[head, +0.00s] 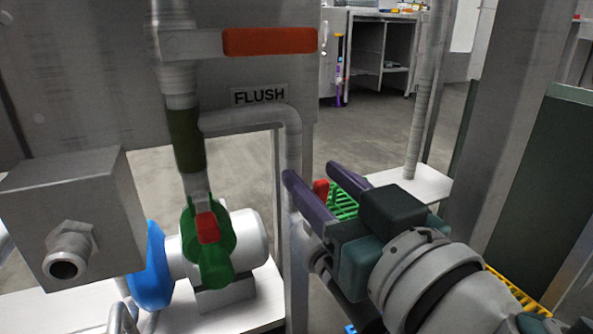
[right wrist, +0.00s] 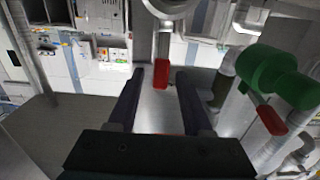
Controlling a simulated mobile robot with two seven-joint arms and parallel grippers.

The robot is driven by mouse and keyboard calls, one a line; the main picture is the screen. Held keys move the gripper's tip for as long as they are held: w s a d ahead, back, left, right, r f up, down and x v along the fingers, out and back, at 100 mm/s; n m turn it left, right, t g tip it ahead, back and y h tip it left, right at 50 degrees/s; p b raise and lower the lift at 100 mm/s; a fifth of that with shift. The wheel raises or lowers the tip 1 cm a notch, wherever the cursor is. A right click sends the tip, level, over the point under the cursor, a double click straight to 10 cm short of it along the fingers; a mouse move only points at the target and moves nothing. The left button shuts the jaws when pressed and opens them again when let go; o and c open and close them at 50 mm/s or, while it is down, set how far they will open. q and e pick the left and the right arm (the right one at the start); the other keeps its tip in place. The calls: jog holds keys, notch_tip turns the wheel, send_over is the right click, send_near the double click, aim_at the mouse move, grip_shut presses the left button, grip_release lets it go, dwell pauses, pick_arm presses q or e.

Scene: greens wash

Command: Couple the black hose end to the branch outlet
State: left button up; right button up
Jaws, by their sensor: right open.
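My right gripper (head: 310,173) is open, its two dark purple fingers pointing up and left, right of the grey pipe below the FLUSH label (head: 260,95). In the right wrist view its fingers (right wrist: 160,77) stand apart with nothing clamped between them. A red grip shows beyond the gap there (right wrist: 162,76). The FLUSH pipe (head: 292,140) bends down beside the gripper. A grey pipe piece (head: 320,262) shows partly behind the gripper; I cannot tell whether it is the branch outlet. I cannot make out the black hose end. My left gripper is not in view.
A green valve with a red handle (head: 207,228) and a blue flanged part (head: 152,268) stand at lower left. A steel box with a threaded fitting (head: 68,258) is further left. A red lever (head: 270,40) is above. A green crate (head: 345,205) lies behind the gripper.

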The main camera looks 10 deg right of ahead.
jog(key=shift+c, duration=0.2)
grip_shut()
dwell(0.3)
jog(key=t+b, duration=0.1)
jog(key=b, duration=0.3)
jog(key=s+f+t+b, duration=0.1)
jog(key=b, duration=0.3)
jog(key=t+y+b, duration=0.1)
jog(key=b, duration=0.4)
jog(key=shift+s+d+f, duration=0.2)
jog(key=shift+s+d, duration=0.1)
jog(key=shift+s, duration=0.1)
jog(key=shift+s+r+t+b, duration=0.1)
jog(key=shift+t+b, duration=0.3)
jog(key=shift+r, duration=0.25)
